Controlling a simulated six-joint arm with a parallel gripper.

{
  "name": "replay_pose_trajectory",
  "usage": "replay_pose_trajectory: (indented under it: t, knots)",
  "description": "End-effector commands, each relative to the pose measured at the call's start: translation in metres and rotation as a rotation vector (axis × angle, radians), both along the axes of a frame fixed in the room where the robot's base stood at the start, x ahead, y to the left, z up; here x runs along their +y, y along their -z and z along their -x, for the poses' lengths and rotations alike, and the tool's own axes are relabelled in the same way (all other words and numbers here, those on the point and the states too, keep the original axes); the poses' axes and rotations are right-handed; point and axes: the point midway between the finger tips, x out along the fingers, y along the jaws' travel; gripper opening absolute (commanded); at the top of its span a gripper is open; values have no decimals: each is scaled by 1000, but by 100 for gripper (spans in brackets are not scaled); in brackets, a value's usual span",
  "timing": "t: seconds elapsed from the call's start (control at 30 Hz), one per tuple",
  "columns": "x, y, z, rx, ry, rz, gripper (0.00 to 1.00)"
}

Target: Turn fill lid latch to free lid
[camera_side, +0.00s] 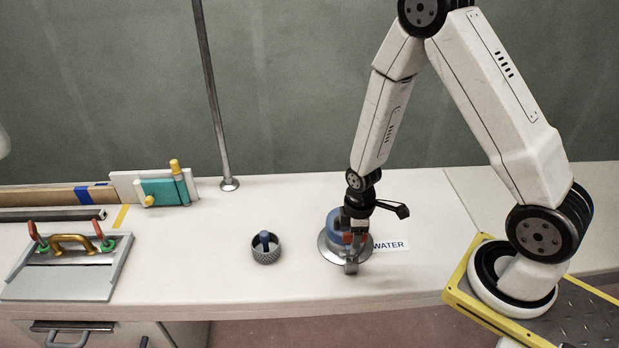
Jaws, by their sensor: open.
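The fill fitting has a round metal flange (328,249) with a blue lid (335,222) on it. It sits on the white counter beside a label reading "WATER" (391,245). My gripper (351,262) points down over the right part of the fitting. Its jaws are open and low at the lid, and they cover much of it. The latch cannot be made out clearly behind the gripper. I cannot tell whether the fingers touch the lid or the latch.
A dark knurled ring (266,255) with a blue piece inside stands left of the fitting. A metal pole (213,95) rises behind it. A grey hatch panel (62,283) with a gold handle and red latches lies at the left. The counter between them is clear.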

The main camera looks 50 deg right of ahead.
Motion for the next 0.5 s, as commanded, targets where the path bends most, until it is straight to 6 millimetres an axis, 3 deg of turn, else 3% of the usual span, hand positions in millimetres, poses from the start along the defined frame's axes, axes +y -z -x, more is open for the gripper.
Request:
replay_pose_trajectory:
  t: [0.5]
  knots:
    - [0,-39,-1,-3,0,1,53]
